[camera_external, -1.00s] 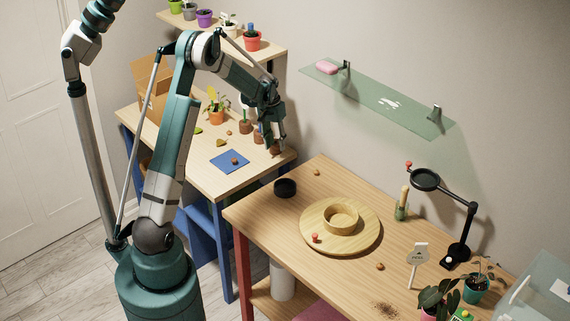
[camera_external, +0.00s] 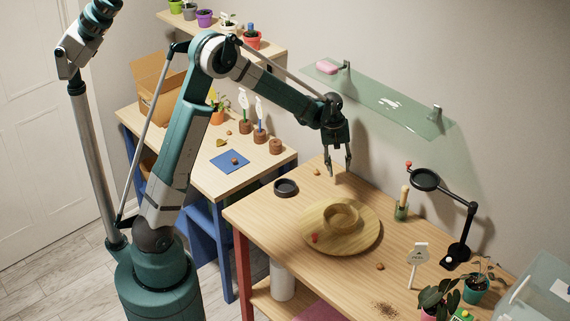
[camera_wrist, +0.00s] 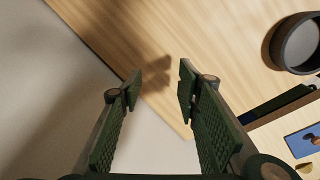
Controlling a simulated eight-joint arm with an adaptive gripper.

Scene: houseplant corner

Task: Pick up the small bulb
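My gripper (camera_external: 341,174) is above the back corner of the right-hand wooden table (camera_external: 270,222). Its two fingers are apart with nothing between them; the wrist view also shows this open gap (camera_wrist: 161,88). A small brown bulb (camera_external: 317,172) lies on the table just left of the fingers in the external view. A second small brown bulb (camera_external: 380,266) lies near the table's front. Another (camera_external: 235,161) sits on a blue mat (camera_external: 222,165) on the left table. I cannot tell which is meant.
A black dish (camera_external: 286,187) stands left of the gripper. A glass shelf (camera_external: 385,98) hangs behind. A lamp-like magnifier (camera_external: 426,180) stands right. Small brown pots (camera_external: 275,146) stand on the left table.

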